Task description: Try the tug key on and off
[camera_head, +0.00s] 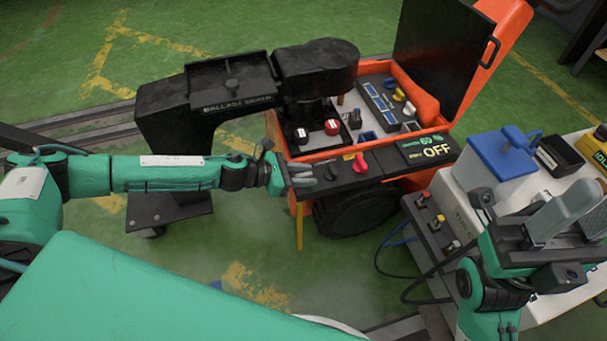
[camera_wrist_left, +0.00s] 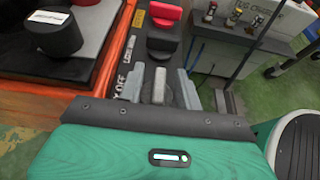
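The orange tug (camera_head: 318,150) stands in the middle with its lid raised, and its display (camera_head: 430,148) reads OFF. My left gripper (camera_head: 303,176) is over the left end of its black front panel (camera_head: 378,178). In the left wrist view, the two grey fingers of this gripper (camera_wrist_left: 160,92) stand apart. An upright grey piece, apparently the key (camera_wrist_left: 159,86), is between them, with a gap visible on each side. Its lower part is hidden. A label reading OFF is beside the left finger. My right gripper (camera_head: 565,215) is open and empty at the right.
A red knob (camera_head: 360,162) sits farther along the panel; it also shows in the left wrist view (camera_wrist_left: 164,14). A white cart (camera_head: 460,205) with a blue box (camera_head: 503,152) stands close at the right. Cables hang between.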

